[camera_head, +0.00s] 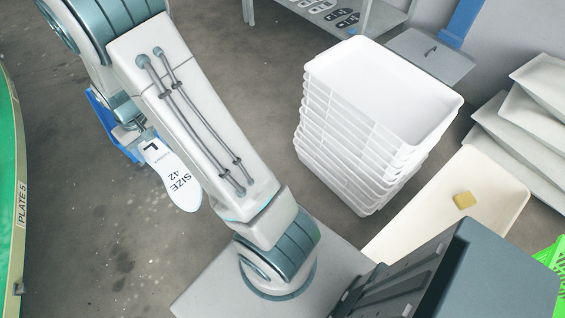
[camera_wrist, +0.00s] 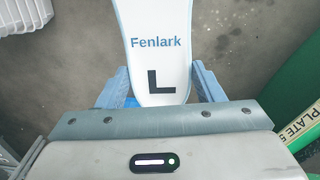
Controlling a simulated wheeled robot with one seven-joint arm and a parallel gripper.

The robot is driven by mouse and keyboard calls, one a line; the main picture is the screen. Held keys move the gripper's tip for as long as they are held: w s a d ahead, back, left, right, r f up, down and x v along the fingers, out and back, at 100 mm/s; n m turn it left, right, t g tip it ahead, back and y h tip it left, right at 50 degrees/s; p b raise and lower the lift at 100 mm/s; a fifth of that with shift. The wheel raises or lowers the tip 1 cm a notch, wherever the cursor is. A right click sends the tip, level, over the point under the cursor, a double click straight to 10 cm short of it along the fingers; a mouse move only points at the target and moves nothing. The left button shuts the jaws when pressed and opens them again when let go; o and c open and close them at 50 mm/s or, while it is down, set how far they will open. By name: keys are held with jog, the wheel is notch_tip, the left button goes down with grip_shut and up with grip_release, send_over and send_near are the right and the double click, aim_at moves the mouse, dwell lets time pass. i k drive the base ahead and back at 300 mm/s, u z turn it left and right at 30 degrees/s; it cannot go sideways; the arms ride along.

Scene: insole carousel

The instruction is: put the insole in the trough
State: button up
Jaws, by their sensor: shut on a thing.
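A white insole (camera_head: 179,184) is held in my gripper (camera_head: 138,147), out over bare floor on the left. It is marked "L", "SIZE 42" and "Fenlark". In the wrist view the insole (camera_wrist: 155,45) points away from me, with its "L" end between the two blue fingers of my gripper (camera_wrist: 158,82). My gripper is shut on that end. A long cream trough (camera_head: 496,192) lies at the right, well apart from the insole. A small yellow block lies in it, and my body hides its near part.
A tall stack of white trays (camera_head: 345,150) stands between my arm and the trough. A green round plate edge labelled "PLATE 5" (camera_head: 20,190) is at the far left. Grey trays (camera_head: 520,130) are piled at the right. A shelf with dark insoles stands at the back.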

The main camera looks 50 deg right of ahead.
aim_at(403, 253)
jog(key=z, duration=0.75)
jog(key=k, duration=0.75)
jog(key=z, duration=1.25)
jog(key=k, duration=0.65)
jog(key=z, duration=0.7)
